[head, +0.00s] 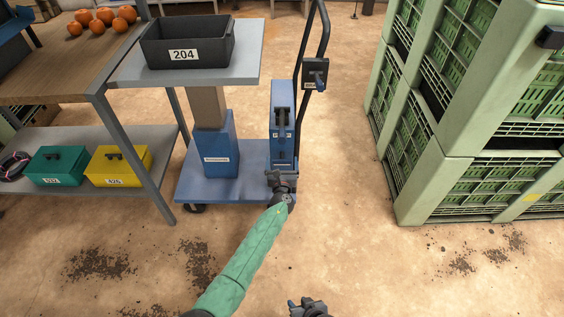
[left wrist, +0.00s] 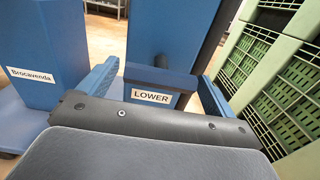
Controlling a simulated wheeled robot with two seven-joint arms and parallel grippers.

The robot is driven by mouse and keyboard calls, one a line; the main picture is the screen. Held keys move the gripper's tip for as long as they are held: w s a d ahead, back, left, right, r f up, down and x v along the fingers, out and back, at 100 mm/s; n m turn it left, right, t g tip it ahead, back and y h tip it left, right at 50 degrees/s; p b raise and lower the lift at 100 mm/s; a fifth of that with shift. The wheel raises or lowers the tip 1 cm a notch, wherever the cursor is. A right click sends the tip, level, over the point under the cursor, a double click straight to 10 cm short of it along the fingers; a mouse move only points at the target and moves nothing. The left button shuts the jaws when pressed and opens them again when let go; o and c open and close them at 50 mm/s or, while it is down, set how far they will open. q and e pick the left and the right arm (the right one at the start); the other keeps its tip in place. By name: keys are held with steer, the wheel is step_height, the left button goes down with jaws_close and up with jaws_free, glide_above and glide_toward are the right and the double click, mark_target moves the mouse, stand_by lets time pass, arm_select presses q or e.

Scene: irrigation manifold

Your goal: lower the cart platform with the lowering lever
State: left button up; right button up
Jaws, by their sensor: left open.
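The cart (head: 250,190) has a blue base, a blue lift column (head: 218,150) and a raised grey platform (head: 190,76). A blue housing (head: 284,98) with a dark handle-like part (head: 282,117) stands at its handle end. In the left wrist view a blue part labelled LOWER (left wrist: 150,97) lies between the fingers of my left gripper (left wrist: 158,71), which is open. I cannot tell whether the fingers touch it. In the head view my left gripper (head: 281,180) is low in front of the housing, hiding its foot. My right gripper (head: 308,306) is at the bottom edge, partly cut off.
A dark crate labelled 204 (head: 187,42) stands on the platform. A workbench (head: 60,72) with a lower shelf holding green (head: 57,166) and yellow (head: 118,166) boxes is at left. Stacked green crates (head: 440,150) stand at right. The floor between cart and crates is clear.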

arm_select(q)
steer(key=shift+w, duration=0.45)
